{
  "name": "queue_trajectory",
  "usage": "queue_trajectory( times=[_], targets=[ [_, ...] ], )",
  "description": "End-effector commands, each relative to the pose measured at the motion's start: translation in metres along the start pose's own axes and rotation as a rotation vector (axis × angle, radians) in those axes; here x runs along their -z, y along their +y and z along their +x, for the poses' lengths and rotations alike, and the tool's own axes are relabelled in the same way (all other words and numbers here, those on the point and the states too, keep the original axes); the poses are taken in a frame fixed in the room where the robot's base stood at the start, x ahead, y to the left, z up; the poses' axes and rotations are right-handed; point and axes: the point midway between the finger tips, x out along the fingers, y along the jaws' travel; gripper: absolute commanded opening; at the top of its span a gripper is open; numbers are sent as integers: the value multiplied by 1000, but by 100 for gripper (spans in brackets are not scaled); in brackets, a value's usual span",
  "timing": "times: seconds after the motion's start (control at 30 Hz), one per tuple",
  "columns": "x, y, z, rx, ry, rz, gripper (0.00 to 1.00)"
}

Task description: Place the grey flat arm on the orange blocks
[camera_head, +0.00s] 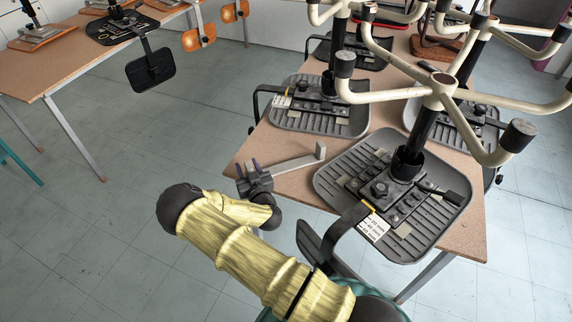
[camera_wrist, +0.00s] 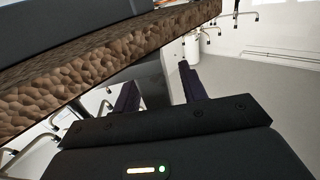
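A light grey flat arm (camera_head: 292,163) with an upturned end lies along the left edge of the near table. My gripper (camera_head: 249,167) is at the arm's left end, by the table edge. In the wrist view the fingers of my gripper (camera_wrist: 160,88) stand apart. A dark grey surface shows between them; I cannot tell whether it is part of the arm, and no grip shows. Orange panels (camera_head: 199,30) with metal brackets hang at the far table's edge, with another orange panel (camera_head: 235,10) beside them. I cannot tell whether these are the orange blocks.
The near table (camera_head: 452,235) carries upturned chairs with dark ribbed seats (camera_head: 335,170) and cream legs (camera_head: 385,95) that reach high. Its rough edge (camera_wrist: 80,90) is close in the wrist view. The far table (camera_head: 60,62) stands upper left. Tiled floor (camera_head: 180,110) is clear between them.

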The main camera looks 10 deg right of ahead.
Motion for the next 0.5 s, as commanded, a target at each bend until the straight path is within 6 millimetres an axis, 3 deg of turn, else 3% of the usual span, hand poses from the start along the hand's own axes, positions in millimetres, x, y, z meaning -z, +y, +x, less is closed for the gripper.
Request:
queue_trajectory(
  times=[0.03, 0.2, 0.5],
  targets=[
    [0, 0, 0, 0, 0, 0, 32],
    [0, 0, 0, 0, 0, 0, 0],
    [2, 0, 0, 0, 4, -2, 0]
  ],
)
